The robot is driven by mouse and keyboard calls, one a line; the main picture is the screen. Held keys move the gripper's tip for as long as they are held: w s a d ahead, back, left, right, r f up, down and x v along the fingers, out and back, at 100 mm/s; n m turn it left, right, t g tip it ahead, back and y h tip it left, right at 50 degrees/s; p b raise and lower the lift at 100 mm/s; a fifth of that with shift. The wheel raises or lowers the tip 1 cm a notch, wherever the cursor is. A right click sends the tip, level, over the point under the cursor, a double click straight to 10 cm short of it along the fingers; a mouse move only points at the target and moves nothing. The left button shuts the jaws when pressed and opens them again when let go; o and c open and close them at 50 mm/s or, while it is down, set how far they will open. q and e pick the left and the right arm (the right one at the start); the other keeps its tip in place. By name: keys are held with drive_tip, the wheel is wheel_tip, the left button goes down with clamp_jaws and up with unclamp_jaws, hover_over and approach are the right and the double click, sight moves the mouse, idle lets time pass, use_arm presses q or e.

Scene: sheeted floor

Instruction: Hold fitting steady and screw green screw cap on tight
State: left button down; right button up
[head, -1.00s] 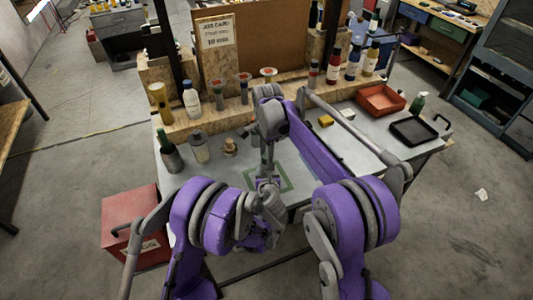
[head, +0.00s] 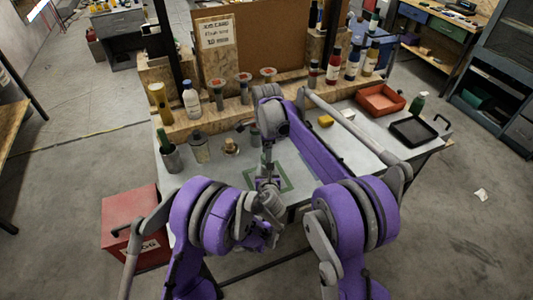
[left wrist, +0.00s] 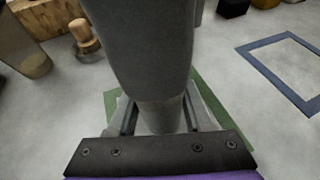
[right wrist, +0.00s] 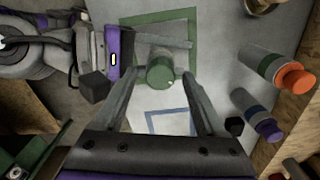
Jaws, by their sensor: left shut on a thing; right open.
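A grey cylindrical fitting (left wrist: 150,50) stands large in the left wrist view, between the fingers of my left gripper (left wrist: 160,118), which is shut on it. The green screw cap (right wrist: 161,72) shows from above in the right wrist view, at the fitting's end. My left gripper's fingers reach in from the left behind it. My right gripper (right wrist: 160,100) is open, with its fingers spread on either side of the cap's line and the cap beyond their tips. In the head view, my right gripper (head: 268,182) is over the table's front part; the fitting and cap are hard to make out there.
A green square outline (head: 288,178) marks the grey table beneath my grippers. Bottles and jars (head: 200,150) stand at the left. A yellow block (head: 326,121), a red tray (head: 381,100) and a black tray (head: 413,131) lie at the right. A wooden shelf runs along the back.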

drive_tip(key=n, duration=0.9)
drive_tip(key=shift+n, duration=0.4)
drive_tip(key=n, duration=0.4)
drive_tip(key=shift+n, duration=0.3)
drive_tip(key=n, duration=0.5)
